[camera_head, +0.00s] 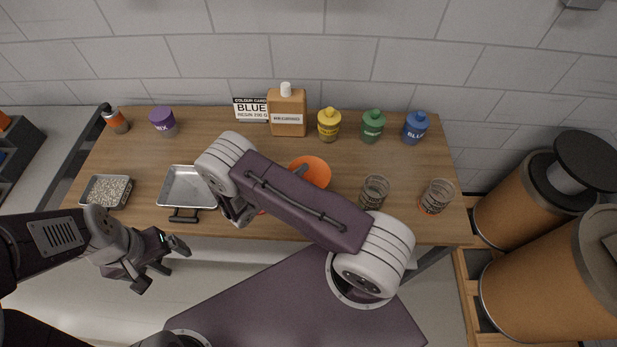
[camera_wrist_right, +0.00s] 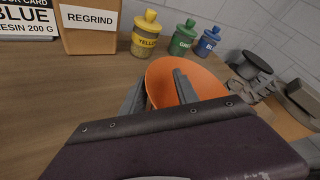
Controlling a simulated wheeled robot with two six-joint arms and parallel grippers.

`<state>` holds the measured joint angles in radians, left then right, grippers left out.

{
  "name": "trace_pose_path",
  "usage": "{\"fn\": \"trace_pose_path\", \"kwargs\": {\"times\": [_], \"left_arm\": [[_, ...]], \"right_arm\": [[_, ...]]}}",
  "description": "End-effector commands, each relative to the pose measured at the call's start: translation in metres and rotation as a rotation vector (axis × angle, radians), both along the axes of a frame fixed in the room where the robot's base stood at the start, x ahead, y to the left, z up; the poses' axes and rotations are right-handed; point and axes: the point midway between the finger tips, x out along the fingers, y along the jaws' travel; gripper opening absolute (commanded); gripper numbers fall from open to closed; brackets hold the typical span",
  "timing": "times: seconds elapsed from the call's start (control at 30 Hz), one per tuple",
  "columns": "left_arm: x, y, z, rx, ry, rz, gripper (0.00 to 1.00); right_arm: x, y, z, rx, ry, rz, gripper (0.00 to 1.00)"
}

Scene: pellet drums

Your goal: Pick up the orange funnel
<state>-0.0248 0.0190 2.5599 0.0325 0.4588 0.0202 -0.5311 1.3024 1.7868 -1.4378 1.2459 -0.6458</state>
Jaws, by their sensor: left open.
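The orange funnel (camera_head: 316,171) is near the middle of the table, partly hidden behind my right arm in the head view. In the right wrist view the orange funnel (camera_wrist_right: 200,75) fills the centre, its wide mouth showing. My right gripper (camera_wrist_right: 160,80) is open at the funnel, one finger in front of its mouth and the other beside its left edge. Whether the fingers touch it I cannot tell. In the head view most of that gripper is hidden by my arm. My left gripper (camera_head: 162,264) is open and empty, in front of the table's left part.
Behind the funnel stand a regrind jug (camera_head: 288,112) and yellow (camera_head: 329,125), green (camera_head: 373,127) and blue (camera_head: 415,128) bottles. Clear cups (camera_head: 374,191) are to its right. An empty metal tray (camera_head: 186,184) and a pellet tray (camera_head: 106,191) are left.

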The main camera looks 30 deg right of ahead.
Motion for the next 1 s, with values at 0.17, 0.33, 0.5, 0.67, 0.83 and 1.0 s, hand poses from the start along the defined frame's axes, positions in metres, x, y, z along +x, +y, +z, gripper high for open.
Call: {"fn": "trace_pose_path", "kwargs": {"times": [0.17,0.33,0.5,0.67,0.83,1.0], "left_arm": [[0.0,0.0,-0.001,0.0,0.0,0.0,0.94],[0.0,0.0,-0.001,0.0,0.0,0.0,0.94],[0.0,0.0,-0.001,0.0,0.0,0.0,0.94],[0.0,0.0,-0.002,0.0,0.0,0.0,0.94],[0.0,0.0,-0.008,0.0,0.0,0.0,0.94],[0.0,0.0,-0.016,0.0,0.0,0.0,0.94]], "right_arm": [[0.0,0.0,0.0,0.0,0.0,0.0,0.11],[0.0,0.001,0.0,0.0,0.0,0.0,0.0],[0.0,0.001,0.0,0.0,0.0,0.0,0.0],[0.0,0.001,0.003,0.0,-0.001,0.0,0.0],[0.0,0.001,0.026,0.002,-0.003,-0.001,0.0],[0.001,0.001,0.062,0.003,-0.006,0.0,0.0]]}}
